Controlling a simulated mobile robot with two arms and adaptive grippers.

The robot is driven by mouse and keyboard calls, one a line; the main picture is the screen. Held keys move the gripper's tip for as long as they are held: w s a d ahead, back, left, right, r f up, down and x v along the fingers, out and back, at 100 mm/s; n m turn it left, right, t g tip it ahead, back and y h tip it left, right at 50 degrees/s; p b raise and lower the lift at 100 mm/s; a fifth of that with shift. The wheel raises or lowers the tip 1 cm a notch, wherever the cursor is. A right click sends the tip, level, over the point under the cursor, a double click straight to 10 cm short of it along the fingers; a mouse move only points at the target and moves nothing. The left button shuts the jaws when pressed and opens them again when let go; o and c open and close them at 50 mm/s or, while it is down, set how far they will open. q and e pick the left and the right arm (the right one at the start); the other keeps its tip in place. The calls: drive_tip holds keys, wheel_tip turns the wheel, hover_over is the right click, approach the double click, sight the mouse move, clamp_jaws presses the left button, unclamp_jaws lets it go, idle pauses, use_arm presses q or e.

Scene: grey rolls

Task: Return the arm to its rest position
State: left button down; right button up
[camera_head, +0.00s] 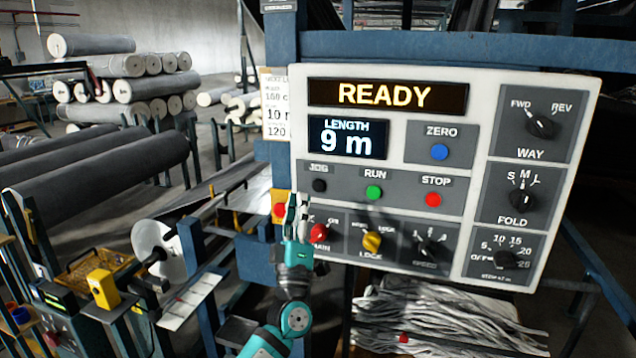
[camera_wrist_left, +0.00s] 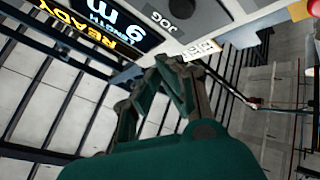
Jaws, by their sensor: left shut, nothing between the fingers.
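My left gripper (camera_head: 297,212) is raised in front of the lower left corner of the white control panel (camera_head: 398,88). Its fingers are together and empty, pointing up; they also show in the left wrist view (camera_wrist_left: 172,70). The fingertips are near the red MAIN knob (camera_head: 319,231) and left of the JOG button (camera_head: 319,185); I cannot tell whether they touch the panel. The panel's displays read READY (camera_head: 388,94) and LENGTH 9 m (camera_head: 348,138). My right gripper is not in view.
Stacked grey rolls (camera_head: 125,75) lie at the left, with long rolls (camera_head: 100,170) nearer. A yellow basket (camera_head: 97,264) and a white disc (camera_head: 153,249) stand at lower left. A white bundle of strips (camera_head: 440,315) lies below the panel. A blue frame (camera_head: 480,47) borders the panel.

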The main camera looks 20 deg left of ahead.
use_arm(q)
wheel_tip(320, 180, down, 15)
drive_tip(key=w+d+m+g+h, duration=0.1)
drive_tip(key=w+m+g+h, duration=0.15)
drive_tip(key=m+h, duration=0.2)
drive_tip(key=s+f+m+g+h, duration=0.1)
drive_tip(key=s+f+m+g, duration=0.2)
drive_tip(key=f, duration=1)
drive_tip(key=s+f+m+g+b, duration=0.15)
drive_tip(key=s+f+g, duration=0.3)
drive_tip(key=f, duration=0.75)
drive_tip(key=s+f+m+g+h, duration=0.1)
drive_tip(key=s+f+m+g, duration=0.3)
drive_tip(key=f, duration=0.9)
drive_tip(key=s+f+m+g, duration=0.1)
drive_tip(key=s+f+g, duration=0.4)
drive_tip(key=s+f, duration=1.6)
drive_tip(key=s+a+f+m+g+y, duration=0.1)
drive_tip(key=s+a+f+g, duration=0.1)
drive_tip(key=s, duration=1.2)
drive_tip(key=s+a+f+m+g+y, duration=0.1)
drive_tip(key=s+f+g, duration=0.3)
drive_tip(key=s, duration=1)
drive_tip(key=shift+s+a+f+m+g+b, duration=0.35)
drive_tip(key=shift+f+b, duration=0.1)
drive_tip(key=shift+f, duration=0.5)
